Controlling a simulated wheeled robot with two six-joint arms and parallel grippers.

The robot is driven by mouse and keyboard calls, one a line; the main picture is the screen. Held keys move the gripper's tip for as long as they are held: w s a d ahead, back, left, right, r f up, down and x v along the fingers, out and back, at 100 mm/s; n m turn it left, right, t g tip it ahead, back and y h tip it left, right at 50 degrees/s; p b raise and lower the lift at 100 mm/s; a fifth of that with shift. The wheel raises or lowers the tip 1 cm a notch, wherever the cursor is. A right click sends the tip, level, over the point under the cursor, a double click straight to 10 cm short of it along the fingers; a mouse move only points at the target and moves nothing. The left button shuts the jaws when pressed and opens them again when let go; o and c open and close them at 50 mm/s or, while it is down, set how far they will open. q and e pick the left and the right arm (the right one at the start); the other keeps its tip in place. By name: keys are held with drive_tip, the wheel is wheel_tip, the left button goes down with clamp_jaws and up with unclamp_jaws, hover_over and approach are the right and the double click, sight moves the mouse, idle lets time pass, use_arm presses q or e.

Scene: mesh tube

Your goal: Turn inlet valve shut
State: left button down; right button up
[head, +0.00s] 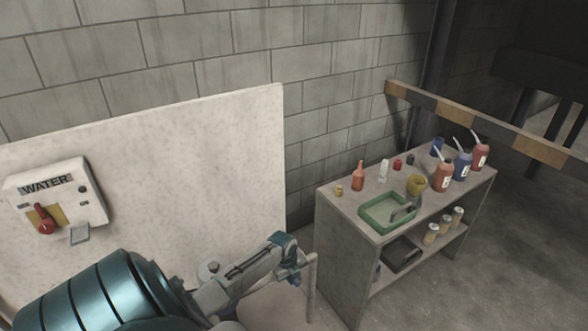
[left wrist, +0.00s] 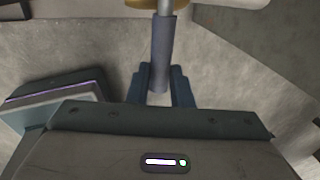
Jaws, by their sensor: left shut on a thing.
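My left gripper (head: 287,262) is low in the middle of the head view. In the left wrist view its two blue fingers (left wrist: 163,90) are shut on a grey-purple sleeve handle (left wrist: 163,50). A pale rod runs from this handle up to a brass-coloured part (left wrist: 150,3), cut off at the top edge. The handle looks like a valve lever; the valve's full body does not show. In the head view I cannot make out the handle clearly at the fingers. My right gripper is not in view.
A WATER box (head: 60,205) with a red handle (head: 44,220) is on the pale panel (head: 225,150) at left. A grey shelf unit (head: 345,255) at right bears a green tray (head: 372,219) and several bottles. A striped barrier (head: 480,120) stands behind. Floor at right is clear.

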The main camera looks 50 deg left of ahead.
use_arm(q)
drive_tip(key=c, duration=1.3)
unclamp_jaws()
drive_tip(key=shift+s, duration=0.1)
wheel_tip(320, 180, up, 11)
drive_tip(key=s+b, duration=0.1)
drive_tip(key=s, duration=0.1)
drive_tip(key=shift+a+f+b, duration=0.15)
drive_tip(key=shift+f+b, duration=0.05)
drive_tip(key=shift+b, duration=0.1)
